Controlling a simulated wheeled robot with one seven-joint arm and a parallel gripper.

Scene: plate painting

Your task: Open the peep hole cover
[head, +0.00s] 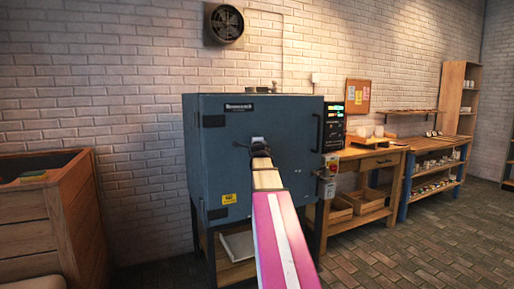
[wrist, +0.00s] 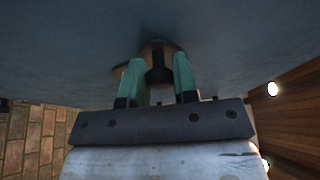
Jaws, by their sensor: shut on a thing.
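The blue-grey kiln (head: 220,165) stands against the brick wall in the head view, with its flat front facing me. My gripper (head: 259,145) reaches up to the upper middle of that front. In the wrist view, the peep hole cover (wrist: 158,46) is a small brassy round piece with a dark middle part, against the blue-grey kiln face. The teal fingers of my gripper (wrist: 158,72) stand on both sides of the dark part and are shut on it. The arm and gripper hide the cover in the head view. The hole itself cannot be seen.
A control panel (head: 333,125) and a switch box (head: 328,172) are on the kiln's right side. A wooden workbench (head: 375,160) stands further right. A wooden crate-like bin (head: 70,215) is at the left. The brick floor (head: 390,255) at the front right is clear.

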